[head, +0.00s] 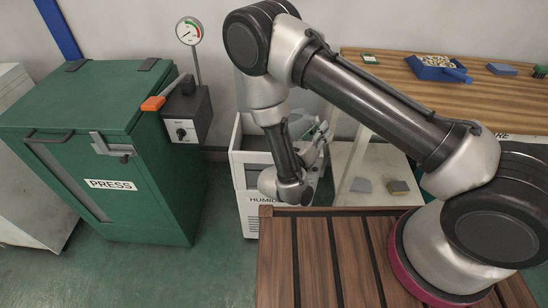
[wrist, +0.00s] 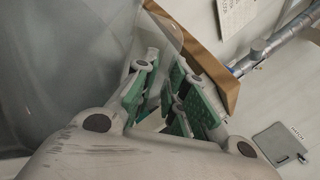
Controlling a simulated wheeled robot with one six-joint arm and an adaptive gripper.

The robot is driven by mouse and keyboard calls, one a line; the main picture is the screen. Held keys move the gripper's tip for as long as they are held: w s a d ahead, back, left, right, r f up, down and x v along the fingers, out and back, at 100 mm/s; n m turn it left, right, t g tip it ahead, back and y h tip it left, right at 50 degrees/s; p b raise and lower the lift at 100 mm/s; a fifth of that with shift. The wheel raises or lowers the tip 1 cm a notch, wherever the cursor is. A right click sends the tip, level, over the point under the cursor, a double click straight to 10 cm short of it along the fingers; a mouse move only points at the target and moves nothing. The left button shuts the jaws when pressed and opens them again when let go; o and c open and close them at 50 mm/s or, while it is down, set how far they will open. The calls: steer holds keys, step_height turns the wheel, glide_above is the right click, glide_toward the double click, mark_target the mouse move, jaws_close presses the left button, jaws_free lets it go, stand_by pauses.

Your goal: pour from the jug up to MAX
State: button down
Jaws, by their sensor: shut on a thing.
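The humidifier (head: 250,205), a white cabinet lettered "HUMID", stands on the floor past the slatted table, its upper part open with a grey inside. My gripper (head: 318,138) is over its right side, partly hidden by my arm. In the wrist view my gripper's green-padded fingers (wrist: 168,85) are closed in, with little room between them. A large grey see-through body (wrist: 60,65) fills the left of that view and looks like the jug; the gripped part is mostly hidden. I cannot make out the water level or a MAX mark.
A green press (head: 95,150) with an orange-tipped lever (head: 153,103) and a gauge (head: 189,31) stand at left. A wooden bench (head: 400,75) at back right carries a blue tray (head: 437,70). The slatted table (head: 310,260) is bare in front.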

steer(key=shift+s+d, duration=0.15)
steer(key=shift+d, duration=0.25)
steer(key=shift+r+n, duration=0.4)
steer(key=shift+n, duration=0.1)
steer(key=shift+a+r, duration=0.1)
steer(key=shift+a+r+n, duration=0.1)
steer(key=shift+r+n, duration=0.3)
steer(key=shift+r, duration=0.05)
stand_by(0.5)
steer(key=shift+a+r+n, duration=0.25)
steer(key=shift+r+n, duration=0.25)
steer(key=shift+r, duration=0.05)
steer(key=shift+w+a+r, duration=0.1)
steer(key=shift+w+r, duration=0.05)
steer(key=shift+w, duration=0.05)
steer(key=shift+r, duration=0.1)
steer(key=shift+w+a+r+n, duration=0.1)
steer(key=shift+a+r+n, duration=0.05)
steer(key=shift+r+n, duration=0.2)
